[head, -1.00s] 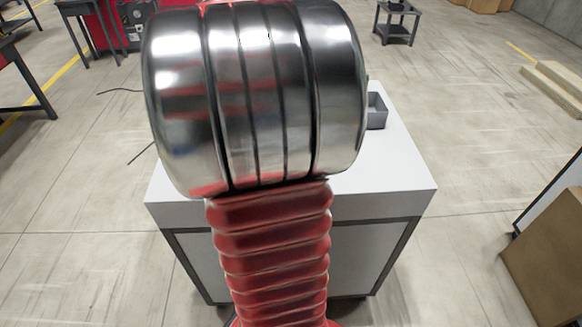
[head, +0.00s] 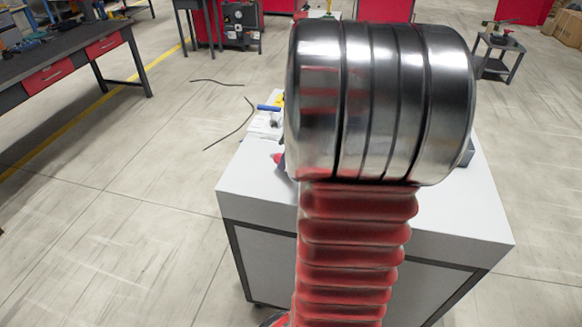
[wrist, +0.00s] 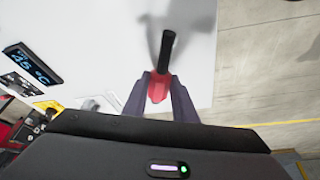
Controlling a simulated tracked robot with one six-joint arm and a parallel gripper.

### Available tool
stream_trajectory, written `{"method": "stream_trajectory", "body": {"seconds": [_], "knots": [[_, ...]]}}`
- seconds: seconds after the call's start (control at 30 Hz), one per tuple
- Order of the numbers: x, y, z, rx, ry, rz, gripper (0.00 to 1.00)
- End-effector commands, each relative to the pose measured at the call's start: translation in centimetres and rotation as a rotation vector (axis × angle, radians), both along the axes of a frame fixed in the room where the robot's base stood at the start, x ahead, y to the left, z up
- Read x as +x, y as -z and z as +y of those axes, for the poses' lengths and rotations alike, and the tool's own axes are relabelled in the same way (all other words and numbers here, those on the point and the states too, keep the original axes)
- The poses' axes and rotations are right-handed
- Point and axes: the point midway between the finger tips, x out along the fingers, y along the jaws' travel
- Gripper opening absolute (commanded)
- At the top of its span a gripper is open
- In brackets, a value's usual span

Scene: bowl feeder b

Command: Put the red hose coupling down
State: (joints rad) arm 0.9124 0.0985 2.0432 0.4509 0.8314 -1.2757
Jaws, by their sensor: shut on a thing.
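My gripper (wrist: 161,104) shows in the wrist view with its two fingers closed on the red hose coupling (wrist: 157,88). The coupling has a red body between the fingers and a dark, rod-like part that points away from my gripper. Behind it lies the white top of a cart, with soft shadows on it. I cannot tell how far the coupling is above this top.
The white cart (head: 250,190) stands in front of me, largely covered by my arm. A 45 °C display (wrist: 32,63) is at left in the wrist view. A workbench (head: 70,70) stands far left. Open floor lies between.

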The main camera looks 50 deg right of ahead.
Motion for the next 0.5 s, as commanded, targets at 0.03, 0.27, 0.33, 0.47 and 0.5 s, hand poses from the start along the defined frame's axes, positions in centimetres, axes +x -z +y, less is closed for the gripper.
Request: {"method": "stream_trajectory", "body": {"seconds": [0.03, 0.27, 0.33, 0.47, 0.5], "knots": [[0.0, 0.0, 0.0, -0.001, 0.000, 0.000, 0.00], [0.0, 0.9, 0.0, 0.001, 0.002, 0.001, 0.00], [-0.1, 1.8, 0.0, 0.002, 0.000, 0.002, 0.00], [0.0, 3.3, 0.0, 0.001, 0.001, 0.001, 0.00], [0.0, 3.5, 0.0, 0.000, 0.001, 0.001, 0.00]]}}
